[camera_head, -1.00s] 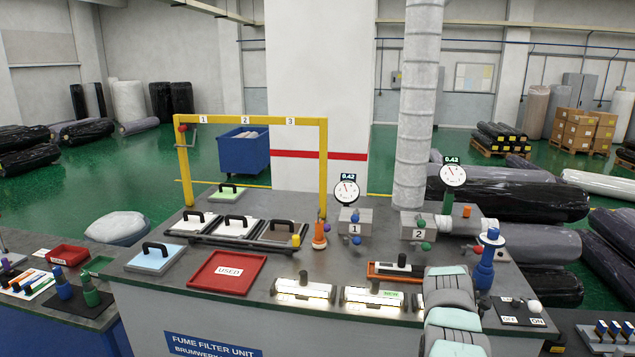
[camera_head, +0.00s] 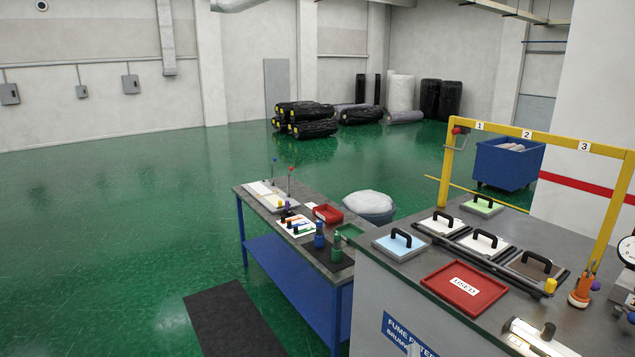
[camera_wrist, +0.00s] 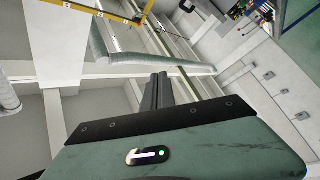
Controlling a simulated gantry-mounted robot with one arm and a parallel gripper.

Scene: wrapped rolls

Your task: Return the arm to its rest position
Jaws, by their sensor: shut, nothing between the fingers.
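My gripper (camera_wrist: 158,90) shows in the wrist view as two dark fingers pressed together, with nothing between them. Behind them is the dark plate and the worn grey-green housing (camera_wrist: 215,150) of my wrist, with a small lit light on it. The fingers point out into open air toward the walls and pipes of the hall. They touch nothing that I can see. My arm and gripper are outside the head view.
The fume filter bench (camera_head: 405,290) stands at right, with a red USED tray (camera_head: 440,287), handled panels and a yellow frame (camera_head: 545,136). A blue side bench (camera_head: 290,262) stands beside it. A black mat (camera_head: 232,322) lies on the floor. Green floor at left is clear.

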